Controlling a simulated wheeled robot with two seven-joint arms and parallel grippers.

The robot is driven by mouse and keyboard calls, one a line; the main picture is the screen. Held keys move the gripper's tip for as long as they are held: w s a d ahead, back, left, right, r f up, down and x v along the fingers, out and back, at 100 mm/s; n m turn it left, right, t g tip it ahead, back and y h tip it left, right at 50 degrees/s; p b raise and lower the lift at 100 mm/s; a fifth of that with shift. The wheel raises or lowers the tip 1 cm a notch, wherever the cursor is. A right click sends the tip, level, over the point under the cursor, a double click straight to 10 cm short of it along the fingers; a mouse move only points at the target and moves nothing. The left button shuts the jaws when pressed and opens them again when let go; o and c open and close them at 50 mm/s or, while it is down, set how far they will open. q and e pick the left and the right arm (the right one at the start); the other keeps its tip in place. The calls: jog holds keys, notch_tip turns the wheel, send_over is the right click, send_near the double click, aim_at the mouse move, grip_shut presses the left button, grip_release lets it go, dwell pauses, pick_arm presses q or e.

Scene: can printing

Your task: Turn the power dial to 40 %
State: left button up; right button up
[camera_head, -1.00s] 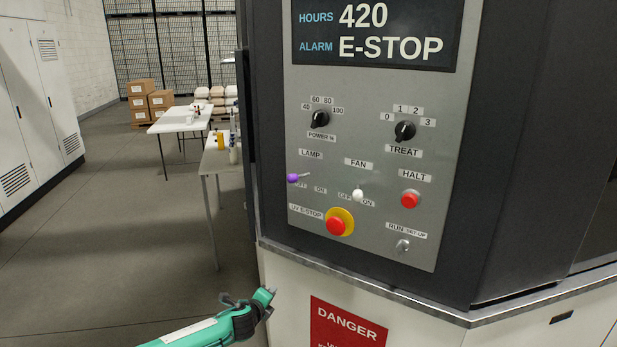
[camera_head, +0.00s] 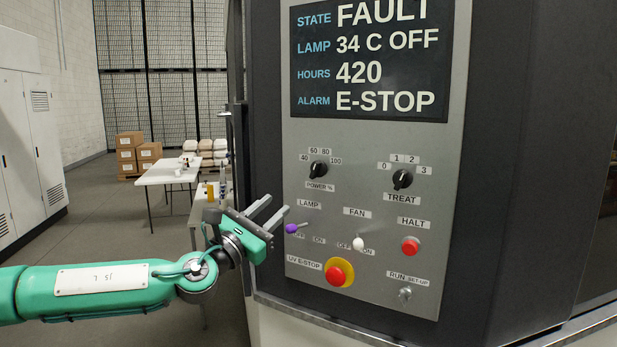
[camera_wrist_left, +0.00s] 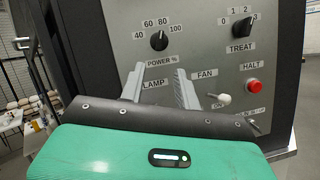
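The power dial (camera_head: 318,169) is a black knob on the upper left of the grey control panel, with a scale of 40, 60, 80 and 100 above it. It also shows in the left wrist view (camera_wrist_left: 159,40). I cannot tell surely where its pointer stands. My left gripper (camera_head: 270,211) is open and empty, below and left of the dial and apart from it. In the left wrist view its two fingers (camera_wrist_left: 160,82) stand apart below the dial, nothing between them. My right gripper is out of view.
The purple lamp lever (camera_head: 292,228) is close to my left fingers. A white fan lever (camera_head: 358,243), red halt button (camera_head: 410,246), red emergency stop (camera_head: 337,272) and treat dial (camera_head: 402,179) share the panel. The display (camera_head: 370,60) reads FAULT and E-STOP.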

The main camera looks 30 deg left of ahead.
aim_at(313, 171)
pick_arm(q)
jog(key=p+x, duration=0.8)
jog(key=x, duration=0.4)
jog(key=shift+w+r+p, duration=0.25)
jog(key=shift+w+p, duration=0.1)
jog(key=shift+p, duration=0.05)
jog(key=shift+w+d, duration=0.1)
jog(key=shift+w, duration=0.4)
jog(key=shift+c, duration=0.2)
grip_shut()
